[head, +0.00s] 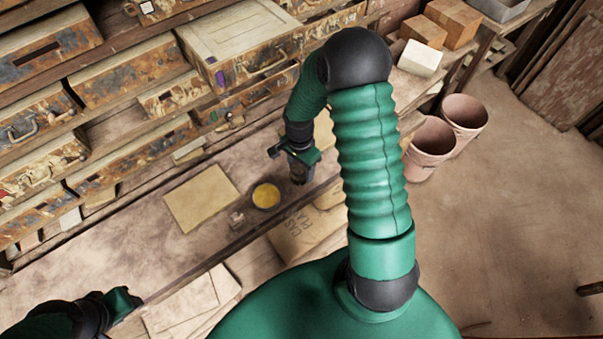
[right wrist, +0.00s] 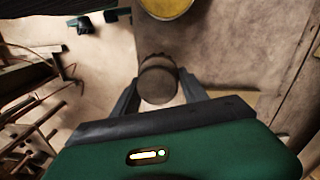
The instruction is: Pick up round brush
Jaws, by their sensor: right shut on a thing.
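My right gripper (head: 299,162) points down over the workbench. The right wrist view shows its two fingers (right wrist: 158,92) on either side of a dark, round, upright thing, which I take to be the round brush (right wrist: 157,80). The fingers are shut on it. In the head view the brush (head: 298,178) is a small dark shape below the gripper, mostly hidden by it. I cannot tell whether it touches the bench. My left gripper (head: 124,302) is at the lower left, over the bench's front edge; its jaws are too unclear to read.
A round dish of yellow stuff (head: 266,195) stands left of the right gripper, with a small jar (head: 237,219) beside it. A tan sheet (head: 201,197) lies further left. Worn drawers (head: 130,72) line the back. A paper bag (head: 305,233) lies below the bench edge.

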